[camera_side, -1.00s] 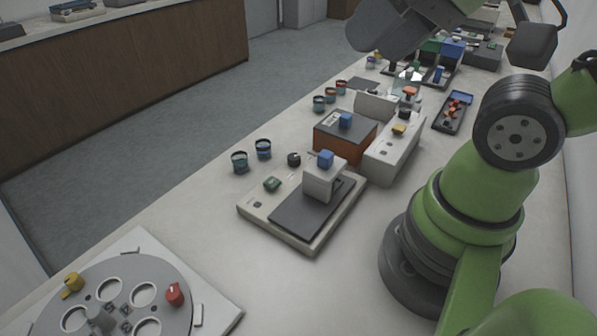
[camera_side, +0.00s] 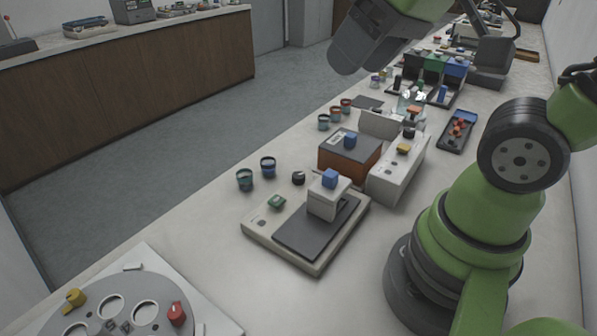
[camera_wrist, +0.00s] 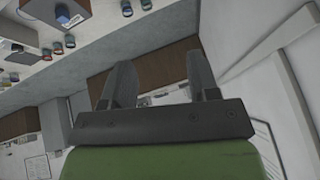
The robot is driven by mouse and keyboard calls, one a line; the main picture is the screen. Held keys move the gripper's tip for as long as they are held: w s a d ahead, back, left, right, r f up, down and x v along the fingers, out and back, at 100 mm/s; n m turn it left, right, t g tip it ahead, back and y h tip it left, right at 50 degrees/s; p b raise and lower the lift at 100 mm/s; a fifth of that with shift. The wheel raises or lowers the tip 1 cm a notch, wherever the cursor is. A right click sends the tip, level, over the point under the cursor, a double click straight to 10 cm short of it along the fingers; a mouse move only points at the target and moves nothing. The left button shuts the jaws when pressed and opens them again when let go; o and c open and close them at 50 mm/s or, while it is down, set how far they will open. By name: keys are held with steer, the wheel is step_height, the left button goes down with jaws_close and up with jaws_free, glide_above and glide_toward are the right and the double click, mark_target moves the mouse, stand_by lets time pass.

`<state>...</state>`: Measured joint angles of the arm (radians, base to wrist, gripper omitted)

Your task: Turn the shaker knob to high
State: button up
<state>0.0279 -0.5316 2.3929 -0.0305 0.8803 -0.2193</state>
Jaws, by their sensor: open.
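A flat beige unit (camera_side: 262,236) with a dark plate stands on the near part of the bench in the side view. It looks like the shaker, but I see no readable label. A small green knob (camera_side: 277,202) sits on its left corner, and a white block with a blue top (camera_side: 330,178) stands on its plate. The knob's setting is too small to read. My gripper (camera_wrist: 160,62) shows open and empty in the wrist view, its two fingers apart. It is high above and away from the unit; its fingertips are not clear in the side view.
An orange-brown box (camera_side: 345,163) and a white box with a yellow knob (camera_side: 392,172) stand behind the unit. Dark cups (camera_side: 245,180) line the bench's left edge. A round carousel (camera_side: 120,310) is at front left. A dark tray (camera_side: 457,132) lies farther back.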

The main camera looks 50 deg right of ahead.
steer(key=w+d+f+n+g+h, duration=0.1)
steer(key=w+d+f+n+g, duration=0.25)
steer(key=w+f+n, duration=0.5)
steer(key=n+g, duration=0.3)
steer(key=n, duration=0.2)
glide_toward(298, 174)
steer(key=shift+s+a+t, duration=0.15)
steer(key=shift+s+t, duration=0.1)
steer(key=shift+s, duration=0.05)
step_height(298, 174, down, 9)
steer(key=shift+f, duration=0.15)
steer(key=c, duration=0.9)
